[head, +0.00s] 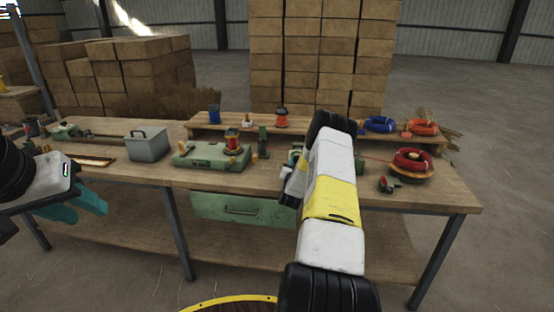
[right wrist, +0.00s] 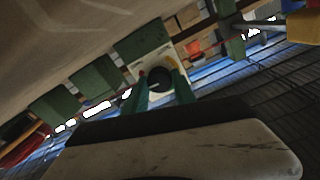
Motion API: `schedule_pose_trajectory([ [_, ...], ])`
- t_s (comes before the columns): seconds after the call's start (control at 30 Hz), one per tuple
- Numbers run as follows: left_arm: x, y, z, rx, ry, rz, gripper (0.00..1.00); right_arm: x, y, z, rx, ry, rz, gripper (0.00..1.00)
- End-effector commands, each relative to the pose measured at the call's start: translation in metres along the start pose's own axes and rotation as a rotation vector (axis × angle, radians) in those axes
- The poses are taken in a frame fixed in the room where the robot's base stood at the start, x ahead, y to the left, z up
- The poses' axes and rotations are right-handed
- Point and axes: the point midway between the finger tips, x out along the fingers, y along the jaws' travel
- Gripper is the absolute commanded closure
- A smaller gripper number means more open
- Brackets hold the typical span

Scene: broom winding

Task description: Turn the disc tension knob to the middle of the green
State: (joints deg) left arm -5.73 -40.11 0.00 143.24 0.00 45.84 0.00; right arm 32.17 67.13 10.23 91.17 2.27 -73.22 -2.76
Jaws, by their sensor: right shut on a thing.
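The disc tension knob (right wrist: 159,79) is a dark round knob on a pale plate (right wrist: 148,61) in the right wrist view. Green and red-orange marks show around it, but its pointer setting is too small to read. My right gripper (right wrist: 157,92) has its teal fingers on either side of the knob, shut on it. In the head view my right arm covers most of that spot, and only a bit of green fixture (head: 294,158) shows beside it. My left gripper (head: 84,208) is at the lower left, in front of the bench, its teal fingers apart and empty.
The wooden bench (head: 130,172) carries a grey box (head: 147,143), a green machine (head: 212,155) with a red spool (head: 232,140), and a red coil (head: 412,160) at the right. Blue (head: 380,124) and orange-red (head: 422,127) coils lie on the rear shelf. A green drawer (head: 240,209) hangs below.

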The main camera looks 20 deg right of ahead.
Motion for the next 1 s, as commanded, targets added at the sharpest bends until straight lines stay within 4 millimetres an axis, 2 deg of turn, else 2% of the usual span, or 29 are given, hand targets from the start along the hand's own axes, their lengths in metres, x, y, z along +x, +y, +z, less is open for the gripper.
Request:
schedule_pose_trajectory([
  [1.0,0.0000,0.0000,0.0000,0.000,0.000,0.000,0.64,-0.0007,-0.0015,0.0017,-0.931,-0.001,-0.002,1.00],
])
